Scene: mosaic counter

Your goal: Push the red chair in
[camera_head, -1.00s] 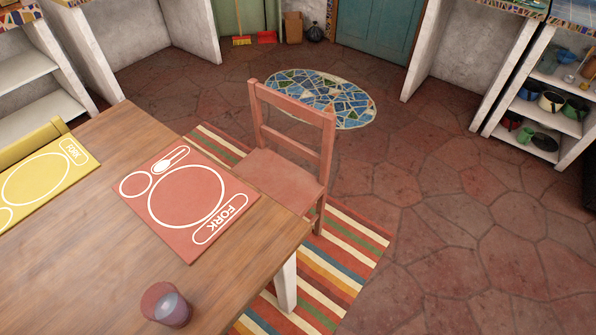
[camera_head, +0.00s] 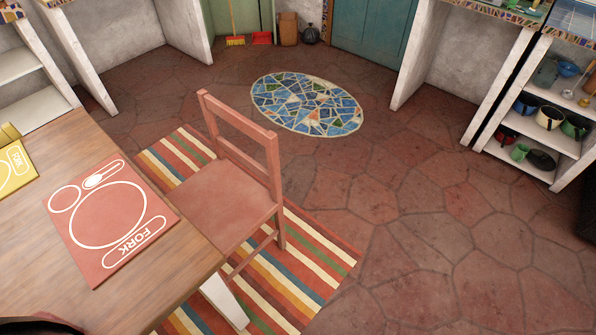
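The red chair (camera_head: 222,197) stands on the striped rug, upright, at the right side of the wooden table (camera_head: 80,143). Its backrest (camera_head: 240,140) faces away from the table. The front part of its seat is at the table's edge, beside the red placemat (camera_head: 110,214); whether any of it lies under the tabletop is hard to tell. Neither gripper shows in view. A dark rounded shape cut off at the bottom left corner cannot be made out.
The striped rug (camera_head: 318,254) lies under the chair. A mosaic oval (camera_head: 307,104) is set in the floor behind it. Open stone floor (camera_head: 430,230) spreads to the right. Shelves with pots (camera_head: 545,118) stand at the far right.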

